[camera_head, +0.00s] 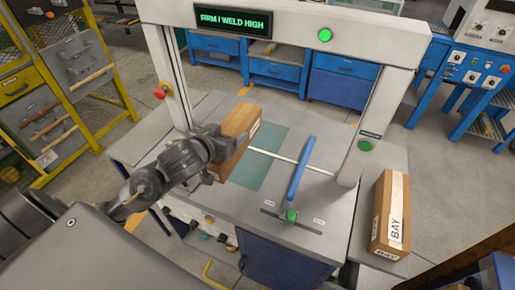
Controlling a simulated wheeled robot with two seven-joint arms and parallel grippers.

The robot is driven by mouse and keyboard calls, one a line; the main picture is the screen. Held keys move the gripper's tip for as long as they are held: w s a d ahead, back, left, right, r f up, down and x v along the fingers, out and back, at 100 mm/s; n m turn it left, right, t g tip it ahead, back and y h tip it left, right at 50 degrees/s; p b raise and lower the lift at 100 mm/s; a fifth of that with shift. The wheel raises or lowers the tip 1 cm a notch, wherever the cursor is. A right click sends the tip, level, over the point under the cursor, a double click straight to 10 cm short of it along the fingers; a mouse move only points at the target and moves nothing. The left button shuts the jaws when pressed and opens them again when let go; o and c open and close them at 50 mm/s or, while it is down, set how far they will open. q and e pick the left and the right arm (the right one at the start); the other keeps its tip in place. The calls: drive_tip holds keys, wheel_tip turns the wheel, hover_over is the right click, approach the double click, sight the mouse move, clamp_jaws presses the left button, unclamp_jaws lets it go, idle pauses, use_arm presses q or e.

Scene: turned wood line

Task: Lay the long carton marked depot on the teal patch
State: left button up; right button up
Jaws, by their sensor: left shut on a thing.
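My left gripper (217,150) is shut on a long brown carton (238,128), holding it over the left part of the machine's grey table. A white label shows on the carton's right side, but I cannot read its lettering. The teal patch (262,160) lies on the table just right of the carton, which hides part of its left side. I cannot tell whether the carton touches the table. A second long carton (385,215), marked BAY, stands at the right on a grey surface. My right gripper is not in view.
A white frame (375,115) with a lit sign (233,21) arches over the table. A red knob (161,92) sits on the left post. Blue benches stand behind.

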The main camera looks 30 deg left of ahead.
sight(255, 131)
use_arm(q)
drive_tip(key=b+x, duration=0.1)
drive_tip(key=x, duration=0.1)
drive_tip(key=b+x, duration=0.1)
drive_tip(key=x, duration=0.2)
drive_tip(key=d+b+x, duration=0.1)
drive_tip(key=x, duration=0.2)
drive_tip(key=shift+d+f, duration=0.1)
drive_tip(key=shift+f, duration=0.2)
drive_tip(key=w+f+b, duration=0.2)
drive_tip(key=w+f, duration=0.1)
drive_tip(key=w+f+b, duration=0.1)
drive_tip(key=shift+w+d+f, duration=0.3)
drive_tip(key=shift+w, duration=0.1)
drive_tip(key=shift+w+f, duration=0.2)
drive_tip(key=shift+w, duration=0.15)
drive_tip(key=shift+w+d+f, duration=0.1)
drive_tip(key=shift+f, duration=0.15)
drive_tip(key=f, duration=0.3)
drive_tip(key=shift+w+f+b, duration=0.1)
drive_tip(key=shift+w+b, duration=0.2)
drive_tip(key=shift+f, duration=0.2)
drive_tip(key=o, duration=1.4)
drive_tip(key=shift+s+f, duration=0.1)
drive_tip(key=shift+c, duration=0.2)
